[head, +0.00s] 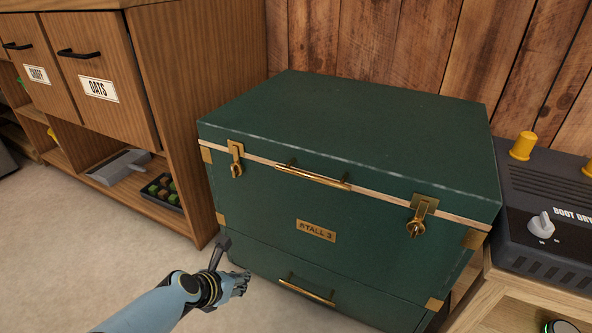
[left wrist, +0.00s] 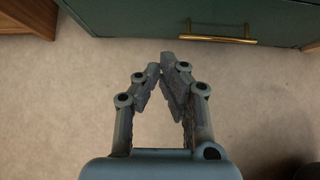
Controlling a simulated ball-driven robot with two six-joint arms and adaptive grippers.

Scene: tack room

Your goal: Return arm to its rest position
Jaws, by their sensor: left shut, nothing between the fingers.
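My left gripper (head: 240,284) is in front of the lower left of the green trunk (head: 350,120) in the head view. In the left wrist view the left gripper (left wrist: 162,62) has its fingertips together, with nothing between them. Bare floor shows beneath it, and the trunk's lower front with a brass handle (left wrist: 218,39) is ahead, apart from the fingertips. The trunk's lid is down, and its lower drawer looks shut. My right gripper is in neither view.
A wooden cabinet (head: 205,90) with bins marked chaff and oats stands at the left. A grey boot dryer (head: 545,190) sits on a wooden unit (head: 500,300) at the right. Pale floor (head: 80,240) is clear at the lower left.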

